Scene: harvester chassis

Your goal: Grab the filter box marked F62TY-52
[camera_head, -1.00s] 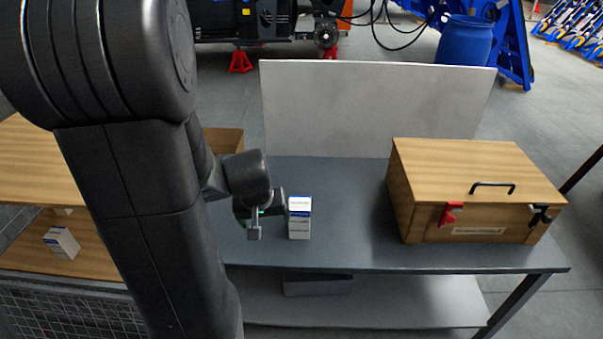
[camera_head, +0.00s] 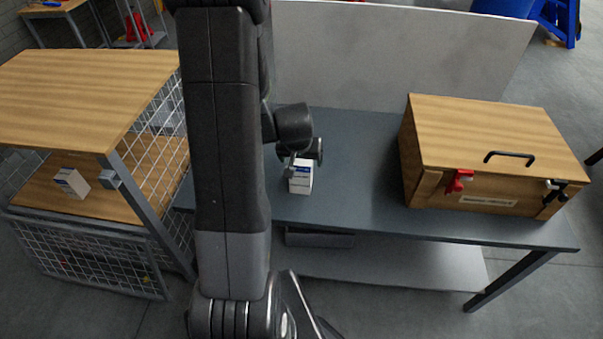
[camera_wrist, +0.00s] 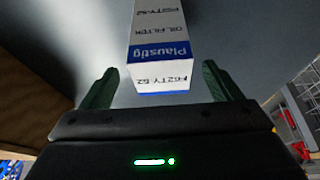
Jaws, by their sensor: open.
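A white and blue filter box (camera_head: 300,181) stands upright on the grey table (camera_head: 350,130). In the wrist view the box (camera_wrist: 160,45) shows the words "Plaustig" and "OIL FILTER" and a mark that appears to read F62TY-52. My gripper (camera_wrist: 160,72) is open, with one green finger on each side of the box's near end. Gaps show between both fingers and the box, and nothing is held. In the head view my gripper (camera_head: 303,158) is at the top of the box and partly hides it.
A wooden case (camera_head: 485,150) with a black handle and a red latch stands on the table's right. A white panel (camera_head: 400,55) rises behind the table. Another white box (camera_head: 71,182) sits on the wooden shelf (camera_head: 85,205) of a mesh-sided cart at left.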

